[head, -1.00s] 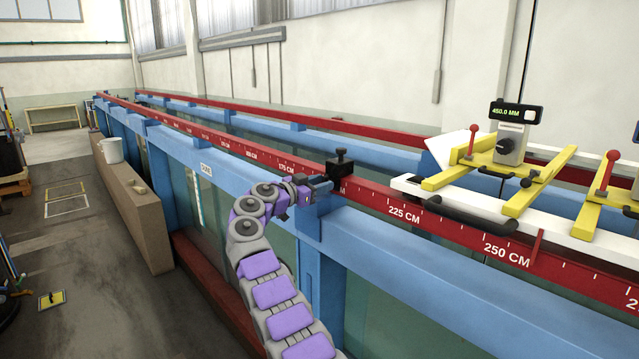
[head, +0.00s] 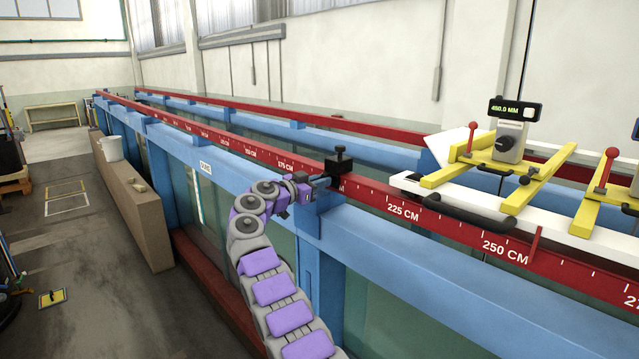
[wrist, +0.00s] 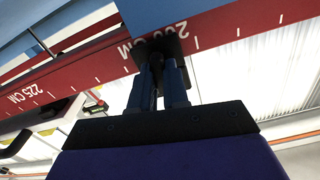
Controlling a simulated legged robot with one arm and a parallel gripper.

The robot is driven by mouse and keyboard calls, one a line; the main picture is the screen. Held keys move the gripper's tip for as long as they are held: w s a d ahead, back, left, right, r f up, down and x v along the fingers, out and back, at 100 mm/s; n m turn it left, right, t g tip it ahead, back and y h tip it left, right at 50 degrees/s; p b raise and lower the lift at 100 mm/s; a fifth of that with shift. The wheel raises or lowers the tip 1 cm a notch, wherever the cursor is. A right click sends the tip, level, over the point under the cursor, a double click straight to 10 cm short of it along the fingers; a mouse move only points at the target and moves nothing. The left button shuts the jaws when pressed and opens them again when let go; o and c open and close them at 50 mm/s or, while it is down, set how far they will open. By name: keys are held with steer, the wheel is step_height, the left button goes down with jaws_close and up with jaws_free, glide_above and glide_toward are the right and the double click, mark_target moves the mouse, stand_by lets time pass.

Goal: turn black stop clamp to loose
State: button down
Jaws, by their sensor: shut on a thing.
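The black stop clamp (head: 338,160) sits on the near red rail (head: 368,193), at about the 200 cm mark, with a small knob on top. In the wrist view the clamp (wrist: 160,46) is a dark block on the red rail, just past my fingertips. My gripper (head: 326,184) reaches it from the left, at the rail's near side. In the wrist view my gripper (wrist: 161,75) has its two fingers close together, shut on the clamp's lower front part. The part between the fingers is mostly hidden.
A white carriage with yellow frames (head: 509,177) and a gauge reading 450.0 mm (head: 515,112) stands on the rails to the right. Blue beams (head: 420,254) and glass walls run below the rail. A white bucket (head: 111,148) stands on a brown ledge at the left.

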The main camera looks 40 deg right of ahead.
steer(key=shift+a+r+n, duration=0.1)
steer(key=shift+r+n, duration=0.05)
steer(key=shift+n, duration=0.15)
steer(key=shift+w+n+p, duration=0.15)
steer(key=shift+n+p, duration=2.1)
steer(key=shift+n, duration=4.35)
steer(key=shift+f+n, duration=0.25)
steer(key=shift+n, duration=0.05)
steer(key=c, duration=1.1)
jaws_free()
